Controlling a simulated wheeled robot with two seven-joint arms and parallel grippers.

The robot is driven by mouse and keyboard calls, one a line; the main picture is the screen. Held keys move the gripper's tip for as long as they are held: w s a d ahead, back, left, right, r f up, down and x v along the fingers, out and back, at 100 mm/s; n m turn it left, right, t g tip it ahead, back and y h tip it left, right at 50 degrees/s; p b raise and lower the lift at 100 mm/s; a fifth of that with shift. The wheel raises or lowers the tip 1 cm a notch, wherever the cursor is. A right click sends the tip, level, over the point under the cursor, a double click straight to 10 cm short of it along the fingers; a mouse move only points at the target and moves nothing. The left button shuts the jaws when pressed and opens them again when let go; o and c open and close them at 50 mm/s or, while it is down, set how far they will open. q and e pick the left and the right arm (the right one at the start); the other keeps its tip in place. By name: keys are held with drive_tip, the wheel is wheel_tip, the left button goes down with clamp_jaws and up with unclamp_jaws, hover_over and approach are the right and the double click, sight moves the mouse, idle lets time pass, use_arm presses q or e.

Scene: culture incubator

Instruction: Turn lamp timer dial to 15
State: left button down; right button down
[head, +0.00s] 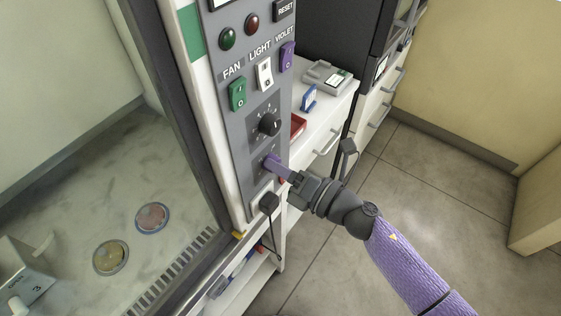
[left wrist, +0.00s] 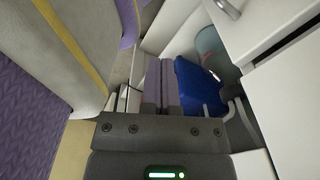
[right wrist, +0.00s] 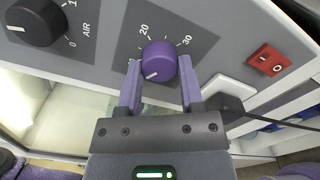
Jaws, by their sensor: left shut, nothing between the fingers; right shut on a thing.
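The purple lamp timer dial (right wrist: 160,62) sits on a dark grey plate with the marks 20 and 30 showing in the right wrist view. Its white pointer line is toward the lower left of the knob; the mark there is hidden. My right gripper (right wrist: 160,85) is shut on the dial, one finger on each side. In the head view my right gripper (head: 280,172) reaches the lower part of the control panel (head: 236,138) and covers the dial. My left gripper (left wrist: 161,85) shows only in the left wrist view, fingers together and empty.
The black AIR knob (head: 269,124) is just above the dial. A red switch (right wrist: 268,60) and a black plug (head: 269,203) are close by. Green, white and purple rocker switches are higher up. Two dishes lie in the cabinet at left. The floor at right is clear.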

drive_tip(key=m+p, duration=0.4)
drive_tip(key=m, duration=0.8)
drive_tip(key=shift+r+p, duration=0.1)
drive_tip(key=shift+p, duration=0.25)
idle(0.4)
drive_tip(key=shift+c, duration=1.7)
unclamp_jaws()
drive_tip(key=shift+o, duration=0.5)
drive_tip(key=shift+d, duration=0.1)
